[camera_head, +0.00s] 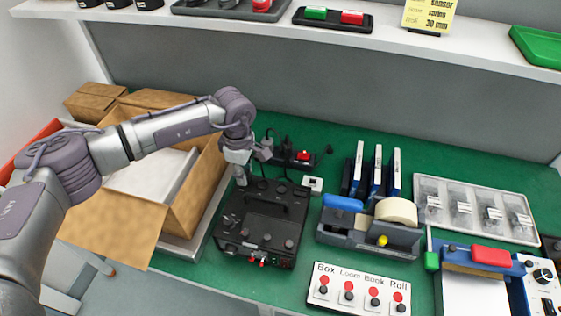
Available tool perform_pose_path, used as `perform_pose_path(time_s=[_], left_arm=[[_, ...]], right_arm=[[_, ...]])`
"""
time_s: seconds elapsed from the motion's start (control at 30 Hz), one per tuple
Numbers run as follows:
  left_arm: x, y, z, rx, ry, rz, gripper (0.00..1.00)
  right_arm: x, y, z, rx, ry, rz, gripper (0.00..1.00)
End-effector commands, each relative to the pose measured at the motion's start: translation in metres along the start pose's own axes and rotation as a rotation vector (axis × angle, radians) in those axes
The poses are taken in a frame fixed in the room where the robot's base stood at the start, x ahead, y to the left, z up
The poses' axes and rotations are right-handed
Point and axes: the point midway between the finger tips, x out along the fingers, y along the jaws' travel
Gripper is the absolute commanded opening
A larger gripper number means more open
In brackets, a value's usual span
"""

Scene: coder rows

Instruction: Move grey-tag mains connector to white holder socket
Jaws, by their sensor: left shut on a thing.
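My left gripper (252,160) reaches down from the left behind a black box-shaped device (262,222) on the green bench. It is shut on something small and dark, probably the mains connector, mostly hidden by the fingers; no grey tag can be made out. A small white socket block with a dark opening (313,185), seemingly the white holder socket, sits right of the device's back corner, apart from the gripper. A black power strip (295,159) with a red switch and black plugs lies just right of the gripper. My right gripper is not in view.
An open cardboard box (185,205) stands left of the device. A tape dispenser (365,230), blue binders (376,174) and a clear-lidded tray (475,210) stand to the right. A labelled button panel (358,289) is at the front. A white shelf (460,55) overhangs the back.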

Motion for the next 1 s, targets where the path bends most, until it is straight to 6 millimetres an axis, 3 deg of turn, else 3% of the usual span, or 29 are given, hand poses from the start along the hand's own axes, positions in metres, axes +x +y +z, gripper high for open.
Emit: perform_pose_path(time_s=[0.57,1.0], left_arm=[[-0.005,0.001,0.0,0.0,0.0,0.002,0.0],[-0.026,0.0,0.0,-0.001,0.0,0.001,0.0]], right_arm=[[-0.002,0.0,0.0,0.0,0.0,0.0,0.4],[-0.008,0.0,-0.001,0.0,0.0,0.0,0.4]])
